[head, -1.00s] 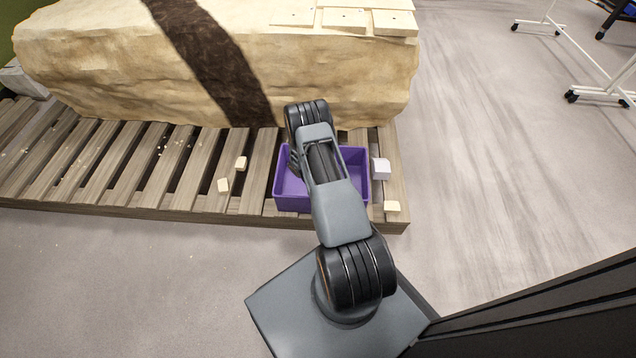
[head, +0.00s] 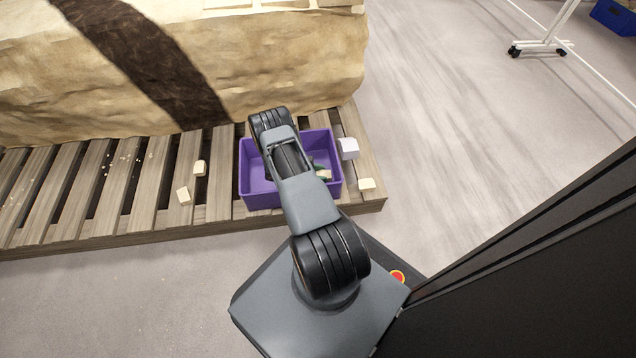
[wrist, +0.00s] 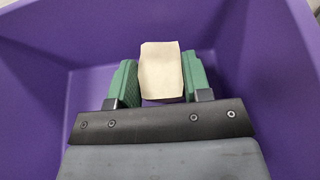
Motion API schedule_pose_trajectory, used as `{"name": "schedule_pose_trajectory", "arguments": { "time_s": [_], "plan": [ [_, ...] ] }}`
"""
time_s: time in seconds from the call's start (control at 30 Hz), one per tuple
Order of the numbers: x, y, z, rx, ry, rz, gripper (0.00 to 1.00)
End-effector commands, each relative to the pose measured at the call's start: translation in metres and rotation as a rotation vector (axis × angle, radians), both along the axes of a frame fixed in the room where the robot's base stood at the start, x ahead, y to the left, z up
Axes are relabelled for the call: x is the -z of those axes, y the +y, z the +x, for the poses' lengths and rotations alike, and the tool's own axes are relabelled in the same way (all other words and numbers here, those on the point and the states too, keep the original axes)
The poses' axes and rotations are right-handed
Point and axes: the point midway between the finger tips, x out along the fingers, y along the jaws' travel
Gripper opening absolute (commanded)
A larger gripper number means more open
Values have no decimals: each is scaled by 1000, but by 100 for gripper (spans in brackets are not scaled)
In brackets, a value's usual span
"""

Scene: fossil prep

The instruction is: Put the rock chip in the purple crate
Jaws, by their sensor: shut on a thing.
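The purple crate (head: 262,198) stands on the wooden pallet, partly hidden behind my arm. My gripper (head: 322,173) is over or within the crate's opening. A cream rock chip (wrist: 161,70) sits between its two green fingers (wrist: 160,84) in the wrist view, and the gripper is shut on it. The chip also shows as a small pale patch by the fingers in the head view. Purple crate walls surround the gripper in the wrist view. I cannot tell how far the chip is above the crate floor.
A slatted pallet (head: 70,219) carries a large banded rock block (head: 270,65) behind the crate. A white block (head: 348,148) and a cream chip (head: 367,183) lie right of the crate. Two more chips (head: 183,194) (head: 200,167) lie to its left.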

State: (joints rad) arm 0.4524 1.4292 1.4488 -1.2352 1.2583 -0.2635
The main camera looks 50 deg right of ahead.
Motion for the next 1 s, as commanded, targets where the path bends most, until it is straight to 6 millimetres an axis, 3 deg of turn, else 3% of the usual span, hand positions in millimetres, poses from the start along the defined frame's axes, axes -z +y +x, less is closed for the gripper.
{"name": "schedule_pose_trajectory", "arguments": {
  "time_s": [0.37, 0.77, 0.8, 1.0],
  "plan": [
    [41, 0, 0, 0, 0, -1, 18],
    [43, 0, 0, 0, 0, -1, 18],
    [44, 1, 0, 0, 0, 0, 46],
    [43, 0, 0, 0, -1, -1, 65]
  ]
}}
